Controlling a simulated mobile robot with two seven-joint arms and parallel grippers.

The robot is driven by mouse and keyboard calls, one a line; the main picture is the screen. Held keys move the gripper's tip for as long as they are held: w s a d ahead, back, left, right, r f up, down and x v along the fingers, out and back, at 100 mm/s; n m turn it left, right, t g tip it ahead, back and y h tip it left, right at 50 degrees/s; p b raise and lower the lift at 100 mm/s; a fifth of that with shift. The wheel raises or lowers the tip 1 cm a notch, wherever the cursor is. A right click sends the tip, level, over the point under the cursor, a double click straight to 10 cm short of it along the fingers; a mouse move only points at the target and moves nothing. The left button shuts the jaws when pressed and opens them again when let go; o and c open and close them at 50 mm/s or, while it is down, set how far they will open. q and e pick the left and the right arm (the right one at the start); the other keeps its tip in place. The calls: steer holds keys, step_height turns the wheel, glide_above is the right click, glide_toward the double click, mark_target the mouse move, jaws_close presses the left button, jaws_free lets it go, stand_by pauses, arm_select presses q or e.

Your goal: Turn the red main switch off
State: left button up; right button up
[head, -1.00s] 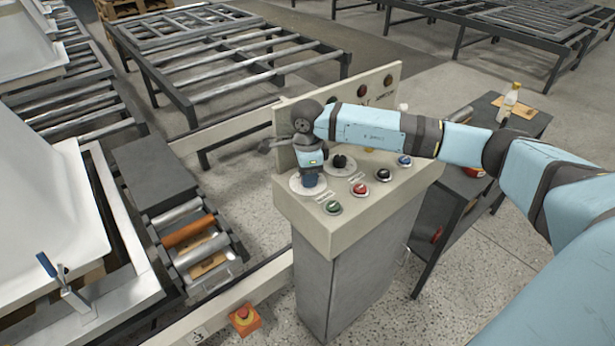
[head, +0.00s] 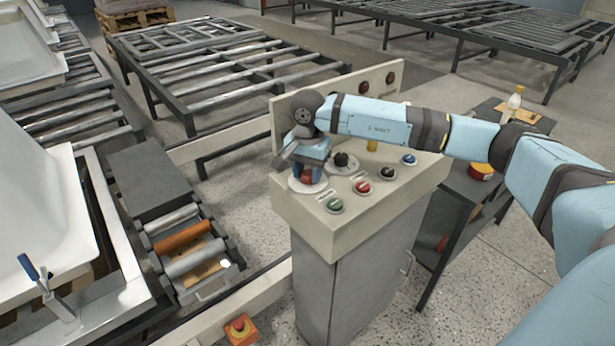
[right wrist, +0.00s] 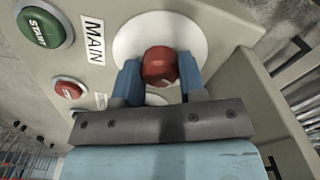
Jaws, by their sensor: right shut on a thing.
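The red main switch (head: 307,176) is a round red knob on a white disc at the left of the sloped console top (head: 290,213). In the right wrist view the red knob (right wrist: 159,65) sits between two blue fingers, beside a label reading MAIN (right wrist: 93,39). My right gripper (head: 308,172) points down over the switch, shut on the knob. In the right wrist view the gripper (right wrist: 158,80) has a finger on each side of it. The knob's exact turn angle is hard to tell. My left gripper is not in view.
Close to the switch are a black knob (head: 342,160), a green START button (head: 334,204), a red button (head: 362,187), a black button (head: 384,173) and a blue button (head: 408,159). An orange emergency-stop box (head: 240,329) is low at the front. A dark cart (head: 470,203) stands right.

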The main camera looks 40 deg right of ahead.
mark_target(308, 173)
steer(key=shift+n+b, duration=0.55)
steer(key=shift+n, duration=0.65)
steer(key=shift+n+b, duration=0.35)
steer(key=shift+n, duration=0.45)
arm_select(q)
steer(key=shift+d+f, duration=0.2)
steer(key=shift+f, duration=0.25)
arm_select(e)
steer(key=shift+n, duration=0.3)
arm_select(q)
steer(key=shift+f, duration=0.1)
arm_select(e)
steer(key=o, duration=0.9)
steer(key=shift+r, duration=0.1)
arm_select(q)
steer(key=shift+p, duration=0.4)
arm_select(e)
steer(key=shift+r, duration=6.85)
